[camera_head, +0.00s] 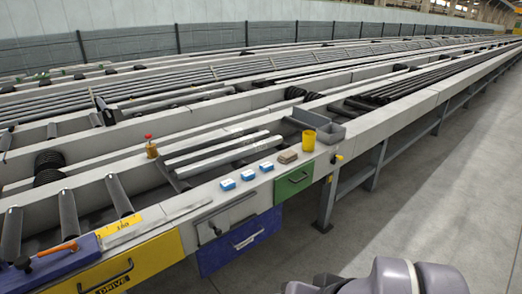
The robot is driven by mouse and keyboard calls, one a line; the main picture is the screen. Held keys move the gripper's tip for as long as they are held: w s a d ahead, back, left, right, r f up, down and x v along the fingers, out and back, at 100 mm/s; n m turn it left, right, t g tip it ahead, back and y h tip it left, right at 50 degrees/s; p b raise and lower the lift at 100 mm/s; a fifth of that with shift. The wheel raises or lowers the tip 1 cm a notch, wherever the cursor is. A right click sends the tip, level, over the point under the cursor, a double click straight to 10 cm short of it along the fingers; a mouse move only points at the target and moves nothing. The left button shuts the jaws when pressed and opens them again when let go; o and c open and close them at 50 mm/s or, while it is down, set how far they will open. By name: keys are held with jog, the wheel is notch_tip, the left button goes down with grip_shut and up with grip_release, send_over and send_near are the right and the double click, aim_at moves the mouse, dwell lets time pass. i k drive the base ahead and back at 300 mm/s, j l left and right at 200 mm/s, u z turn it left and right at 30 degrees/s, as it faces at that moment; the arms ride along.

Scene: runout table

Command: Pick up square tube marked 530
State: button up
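Several pale, square-looking tubes lie side by side on the runout table (375,127), in a bay behind the blue boxes. The rear tube (215,146) and the front tube (222,158) run lengthwise, slanting up to the right. No marking 530 can be read on either, so I cannot tell which tube bears it. My gripper does not show; only grey-purple links of my own arm are in view at the bottom right, well apart from the tubes.
Blue boxes (228,184), a brown block (288,157) and a yellow cup (309,140) stand along the near ledge. Grey bins (331,132) stand behind the cup. A red-topped bottle (151,147) stands left of the tubes. Dark bars (430,80) lie farther right. The floor (430,170) at right is clear.

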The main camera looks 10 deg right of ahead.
aim_at(184, 172)
jog(key=i+z, duration=0.15)
jog(key=i, duration=0.4)
jog(key=i+j+z, duration=0.2)
jog(key=i, duration=0.35)
jog(key=i+j+z, duration=0.15)
jog(key=i, duration=0.35)
jog(key=i+j+z, duration=0.15)
jog(key=i, duration=0.4)
